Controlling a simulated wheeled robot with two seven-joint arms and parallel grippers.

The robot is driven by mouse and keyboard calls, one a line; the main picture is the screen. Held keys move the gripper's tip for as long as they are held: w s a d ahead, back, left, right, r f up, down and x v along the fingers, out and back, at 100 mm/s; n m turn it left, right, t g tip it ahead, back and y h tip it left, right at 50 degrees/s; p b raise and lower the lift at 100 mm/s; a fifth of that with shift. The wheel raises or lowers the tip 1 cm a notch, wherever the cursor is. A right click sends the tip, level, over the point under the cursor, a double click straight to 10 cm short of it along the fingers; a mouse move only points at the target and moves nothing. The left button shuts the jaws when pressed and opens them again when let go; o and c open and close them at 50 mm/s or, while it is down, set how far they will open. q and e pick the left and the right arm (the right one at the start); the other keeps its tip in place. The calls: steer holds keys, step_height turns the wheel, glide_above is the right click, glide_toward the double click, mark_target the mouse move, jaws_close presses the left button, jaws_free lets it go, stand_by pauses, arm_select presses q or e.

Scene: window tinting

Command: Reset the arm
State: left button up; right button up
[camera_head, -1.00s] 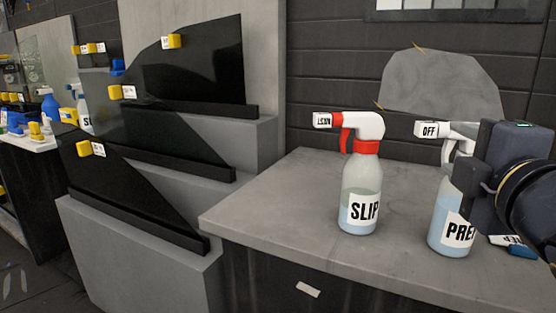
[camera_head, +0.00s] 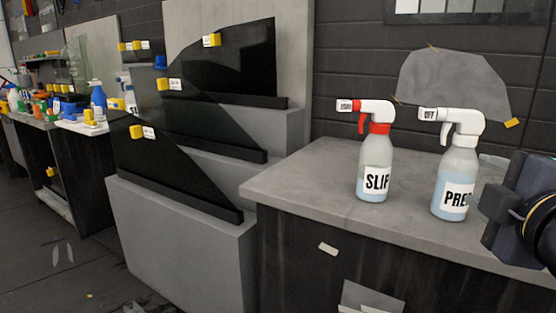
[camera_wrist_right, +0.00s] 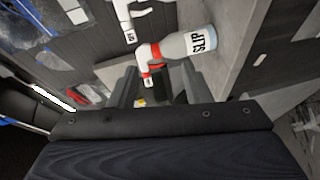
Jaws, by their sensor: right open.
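My right gripper (camera_head: 497,212) is at the right edge of the head view, in front of the counter's front edge and apart from the PREP bottle. In the right wrist view its two fingers (camera_wrist_right: 160,88) stand apart with nothing held between them. The SLIP spray bottle (camera_head: 375,168), with a red and white head, stands upright on the counter; it also shows in the right wrist view (camera_wrist_right: 192,44). The PREP spray bottle (camera_head: 456,180), with a white head, stands upright to its right. My left gripper is not in view.
The grey counter (camera_head: 310,185) is bare left of the bottles. Dark tinted panes (camera_head: 235,65) with yellow tags lean on stepped grey stands (camera_head: 175,245). A cluttered bench (camera_head: 75,125) stands far left. Open floor (camera_head: 60,230) lies at lower left.

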step_height(320, 180, down, 13)
steer(key=s+m+g+y, duration=0.1)
steer(key=m+g, duration=0.3)
steer(key=m, duration=0.1)
steer(key=s+a+f+m+g+y, duration=0.3)
steer(key=s+f+m, duration=0.3)
steer(key=f, duration=0.5)
steer(key=s+a+f+m+g+y, duration=0.2)
steer(key=s+a+f+m+g, duration=0.3)
steer(key=f, duration=0.6)
step_height(320, 180, up, 31)
steer(key=d+t+p, duration=0.1)
steer(key=p, duration=2.9)
steer(key=shift+s+d+f, duration=0.2)
steer(key=shift+s, duration=0.05)
